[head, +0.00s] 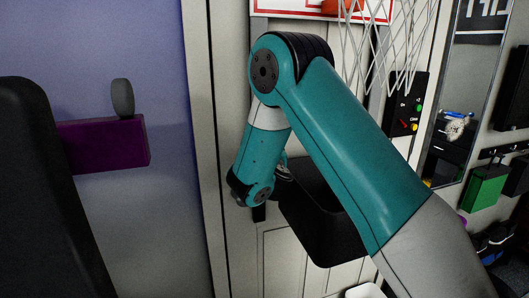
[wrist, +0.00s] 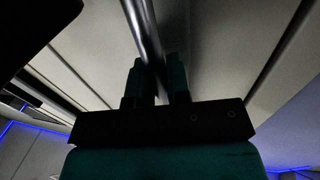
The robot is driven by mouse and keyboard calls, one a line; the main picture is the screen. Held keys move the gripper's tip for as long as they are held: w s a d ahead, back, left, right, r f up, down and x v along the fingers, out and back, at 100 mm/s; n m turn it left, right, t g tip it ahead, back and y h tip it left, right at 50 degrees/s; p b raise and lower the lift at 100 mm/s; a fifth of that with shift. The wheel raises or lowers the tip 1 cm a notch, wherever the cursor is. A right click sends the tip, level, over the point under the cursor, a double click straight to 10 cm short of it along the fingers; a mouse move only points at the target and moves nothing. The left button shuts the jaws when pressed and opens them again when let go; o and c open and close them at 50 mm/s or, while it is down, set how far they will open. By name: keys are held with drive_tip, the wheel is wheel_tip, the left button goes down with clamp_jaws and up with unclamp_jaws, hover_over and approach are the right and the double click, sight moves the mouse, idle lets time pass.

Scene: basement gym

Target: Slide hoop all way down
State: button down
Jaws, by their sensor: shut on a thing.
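The hoop unit hangs high on the white door in the head view. Its white backboard (head: 285,5) with a red border and its white net (head: 385,45) are cut off by the top edge. A bit of orange (head: 342,5) shows on the board. My gripper (wrist: 157,88) is shut on a shiny metal bar (wrist: 143,30) in the wrist view, with one dark finger on each side. I cannot tell how this bar joins the hoop.
A black open bin (head: 325,220) is at the door below the net, partly behind my arm. A purple ledge (head: 105,145) with a grey rounded object (head: 122,98) is at left. A black panel with coloured buttons (head: 408,105) and a green bag (head: 486,188) are at right.

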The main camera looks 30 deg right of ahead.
wheel_tip(320, 180, down, 18)
drive_tip(key=b, duration=2.1)
drive_tip(key=shift+s+f, duration=0.1)
drive_tip(key=c, duration=1.1)
unclamp_jaws()
drive_tip(key=b+v, duration=1.2)
drive_tip(key=v, duration=0.5)
drive_tip(key=shift+b, duration=0.4)
drive_tip(key=shift+s+a, duration=0.1)
drive_tip(key=shift+s, duration=0.05)
